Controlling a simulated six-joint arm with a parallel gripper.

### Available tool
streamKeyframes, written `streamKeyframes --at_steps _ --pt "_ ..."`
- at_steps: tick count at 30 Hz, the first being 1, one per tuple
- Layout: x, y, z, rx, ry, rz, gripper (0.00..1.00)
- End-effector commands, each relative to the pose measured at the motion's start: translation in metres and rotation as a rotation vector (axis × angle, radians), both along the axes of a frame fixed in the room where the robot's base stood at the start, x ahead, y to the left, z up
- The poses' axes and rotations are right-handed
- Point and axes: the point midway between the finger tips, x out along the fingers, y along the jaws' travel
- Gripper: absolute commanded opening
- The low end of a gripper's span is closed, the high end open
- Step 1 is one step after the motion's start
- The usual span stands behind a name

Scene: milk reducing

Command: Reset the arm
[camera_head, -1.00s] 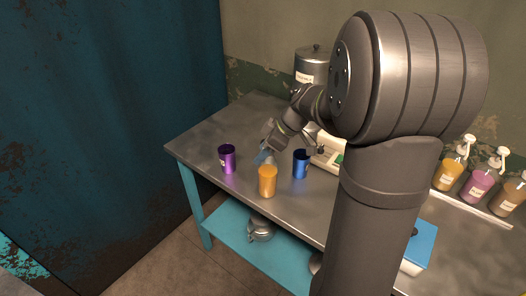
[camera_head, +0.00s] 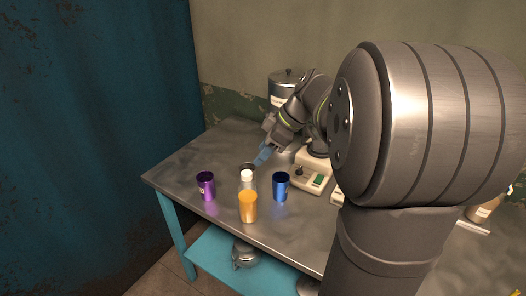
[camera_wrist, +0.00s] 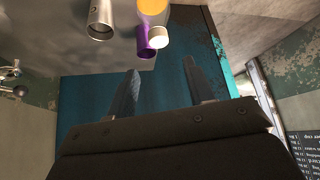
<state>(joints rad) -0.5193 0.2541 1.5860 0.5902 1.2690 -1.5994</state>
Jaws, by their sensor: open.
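My gripper (camera_head: 264,153) is open and empty, its blue fingers apart, above the table behind the cups. In the wrist view its two fingers (camera_wrist: 161,80) stand apart with nothing between them. A purple cup (camera_head: 206,187), an orange cup (camera_head: 248,208) and a blue cup (camera_head: 281,187) stand upright on the metal table (camera_head: 185,160). A white-topped item (camera_head: 247,176), perhaps a bottle, stands behind the orange cup and is partly hidden by it. A steel cup's rim shows behind that; the steel cup (camera_wrist: 101,20) is clearer in the wrist view.
A small white device (camera_head: 311,178) stands right of the blue cup. A lidded metal canister (camera_head: 284,88) stands at the back wall. A metal pot (camera_head: 245,253) sits on the blue lower shelf (camera_head: 212,258). The table's left end is clear.

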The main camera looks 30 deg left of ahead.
Motion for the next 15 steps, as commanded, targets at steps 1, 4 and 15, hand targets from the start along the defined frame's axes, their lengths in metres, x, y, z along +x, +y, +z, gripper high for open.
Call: streamKeyframes --at_steps 1,4,15 --pt "0.000 0.000 0.000 0.000 0.000 0.000 0.48" --pt "-0.001 0.002 -0.003 0.000 0.001 0.001 0.48" --pt "-0.013 0.032 -0.054 -0.002 0.003 0.002 0.48"
